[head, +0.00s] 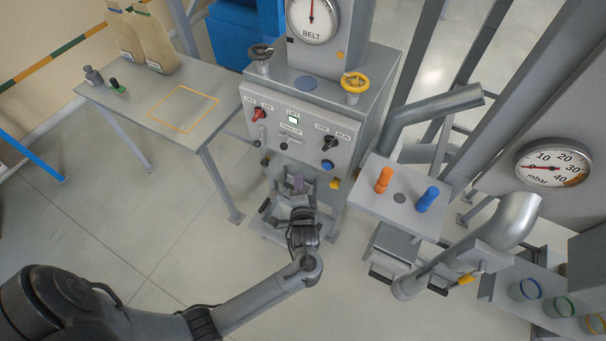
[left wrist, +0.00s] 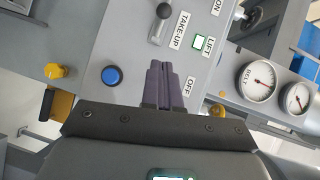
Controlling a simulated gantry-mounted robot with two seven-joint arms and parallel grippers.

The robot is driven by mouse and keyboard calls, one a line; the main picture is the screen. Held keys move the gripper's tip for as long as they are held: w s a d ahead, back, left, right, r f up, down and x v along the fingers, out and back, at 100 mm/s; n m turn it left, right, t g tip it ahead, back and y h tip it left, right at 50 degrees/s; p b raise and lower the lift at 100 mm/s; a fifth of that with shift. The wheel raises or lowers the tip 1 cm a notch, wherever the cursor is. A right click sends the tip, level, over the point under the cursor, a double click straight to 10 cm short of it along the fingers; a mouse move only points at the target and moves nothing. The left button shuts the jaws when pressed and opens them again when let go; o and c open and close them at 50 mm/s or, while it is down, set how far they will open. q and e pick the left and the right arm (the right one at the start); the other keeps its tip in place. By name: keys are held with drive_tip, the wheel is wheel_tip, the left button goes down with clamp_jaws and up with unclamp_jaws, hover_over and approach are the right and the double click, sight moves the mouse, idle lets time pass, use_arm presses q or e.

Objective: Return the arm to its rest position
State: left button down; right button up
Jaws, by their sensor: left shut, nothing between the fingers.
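My left arm comes in from the lower left in the head view. Its gripper (head: 297,184) is in front of the lower part of the grey control cabinet, below the switch panel (head: 300,128). In the left wrist view the two dark fingers (left wrist: 165,84) are pressed together with nothing between them. They point at the panel, near the take-up lever (left wrist: 160,24) and the blue button (left wrist: 113,75). I cannot tell whether the fingertips touch the panel. My right gripper is in neither view.
A side table (head: 120,115) with two sacks stands to the left. A stand with orange and blue handles (head: 428,197) is to the right, beside grey pipes (head: 515,215). Black and yellow handwheels (head: 354,84) sit on the cabinet. The floor at lower left is clear.

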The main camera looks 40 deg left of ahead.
use_arm(q)
drive_tip(key=s+a+f+h, duration=0.25)
drive_tip(key=s+f, duration=0.35)
drive_tip(key=s, duration=0.5)
drive_tip(key=s+d+r+n+g+h, duration=0.5)
drive_tip(key=s+d+r+g+h, duration=0.35)
drive_tip(key=s+d, duration=0.45)
wheel_tip(320, 180, up, 22)
drive_tip(key=p, duration=2.1)
drive_tip(key=shift+s+r+n+h+p, duration=0.2)
drive_tip(key=shift+n+h+p, duration=0.1)
drive_tip(key=shift+p, duration=0.05)
